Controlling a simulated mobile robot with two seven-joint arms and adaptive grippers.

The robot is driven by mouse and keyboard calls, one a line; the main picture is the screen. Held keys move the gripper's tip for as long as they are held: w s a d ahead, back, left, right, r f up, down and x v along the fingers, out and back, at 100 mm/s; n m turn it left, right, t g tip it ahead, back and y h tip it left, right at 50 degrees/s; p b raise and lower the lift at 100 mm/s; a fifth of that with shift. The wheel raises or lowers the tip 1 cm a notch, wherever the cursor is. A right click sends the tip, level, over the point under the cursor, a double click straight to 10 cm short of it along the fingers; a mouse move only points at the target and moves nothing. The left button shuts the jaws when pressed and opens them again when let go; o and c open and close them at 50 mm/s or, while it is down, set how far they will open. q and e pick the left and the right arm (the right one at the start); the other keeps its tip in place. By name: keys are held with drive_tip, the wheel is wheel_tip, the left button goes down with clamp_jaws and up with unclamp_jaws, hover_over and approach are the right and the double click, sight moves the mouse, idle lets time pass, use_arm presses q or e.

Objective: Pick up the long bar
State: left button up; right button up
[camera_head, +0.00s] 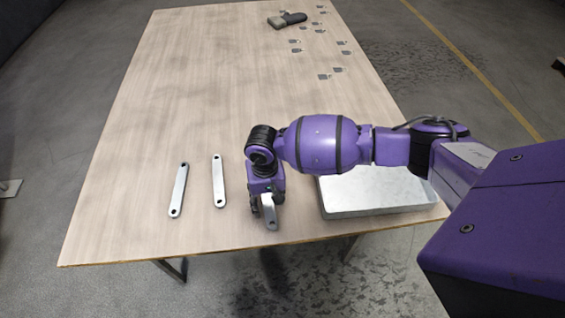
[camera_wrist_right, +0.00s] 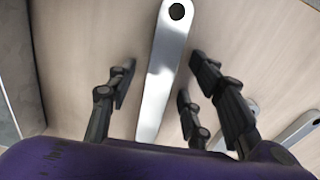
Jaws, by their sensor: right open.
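A flat silver bar (camera_head: 270,213) with a hole at its end lies on the table under my right gripper (camera_head: 266,205), which covers its far part. In the right wrist view this bar (camera_wrist_right: 165,75) runs lengthwise between the spread black fingers of the right gripper (camera_wrist_right: 162,64), with gaps on both sides. The right gripper is open and empty. Two similar bars lie to the left, a middle bar (camera_head: 219,182) and a far-left bar (camera_head: 179,190). I cannot tell which bar is longest. My left gripper is out of view.
A shallow grey metal tray (camera_head: 385,211) stands right of the gripper near the front edge of the wooden table (camera_head: 190,100). Several small brackets (camera_head: 319,30) and a dark grey tool (camera_head: 287,20) lie at the far end. The table's middle is clear.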

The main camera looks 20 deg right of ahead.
drive_tip(key=shift+w+r, duration=0.1)
drive_tip(key=shift+w, duration=0.05)
drive_tip(key=shift+c, duration=0.4)
clamp_jaws()
drive_tip(key=shift+a, duration=0.1)
drive_tip(key=shift+r, duration=0.15)
